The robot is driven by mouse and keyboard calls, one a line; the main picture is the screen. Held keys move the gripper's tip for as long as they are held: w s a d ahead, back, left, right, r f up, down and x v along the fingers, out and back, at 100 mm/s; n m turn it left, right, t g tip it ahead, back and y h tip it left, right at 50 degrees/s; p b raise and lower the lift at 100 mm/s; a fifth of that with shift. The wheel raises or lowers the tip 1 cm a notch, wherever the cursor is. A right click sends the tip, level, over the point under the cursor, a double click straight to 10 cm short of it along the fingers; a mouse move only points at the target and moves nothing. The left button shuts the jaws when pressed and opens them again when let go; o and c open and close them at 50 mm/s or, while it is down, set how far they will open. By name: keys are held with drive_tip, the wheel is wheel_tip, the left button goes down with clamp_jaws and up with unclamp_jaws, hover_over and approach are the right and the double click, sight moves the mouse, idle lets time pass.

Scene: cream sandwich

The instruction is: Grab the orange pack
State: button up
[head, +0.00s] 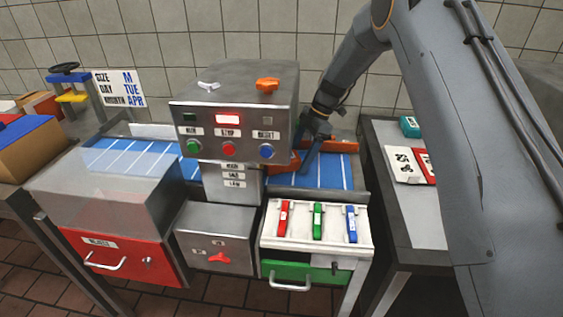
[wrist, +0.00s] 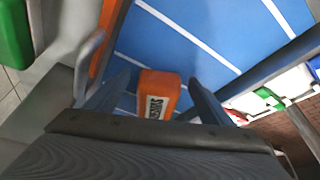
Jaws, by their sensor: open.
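The orange pack (wrist: 158,96) has a white label with dark lettering and lies on the blue conveyor belt (wrist: 185,40) with white lines. In the wrist view it sits between the two fingers of my gripper (wrist: 160,82), with a gap showing at the right; contact at the left is unclear. My gripper is open. In the head view my gripper (head: 307,160) is low over the right part of the belt (head: 330,172), just right of the control box. Orange shows beside the fingers there, but I cannot tell pack from rail.
The metal control box (head: 232,117) with coloured buttons stands close left of my gripper. An orange rail (wrist: 103,40) runs along the belt. A white tray (head: 333,233) with red, green and blue handled items is in front. A side table (head: 424,220) with cards stands right.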

drive_tip(key=c, duration=1.2)
drive_tip(key=shift+r, duration=0.1)
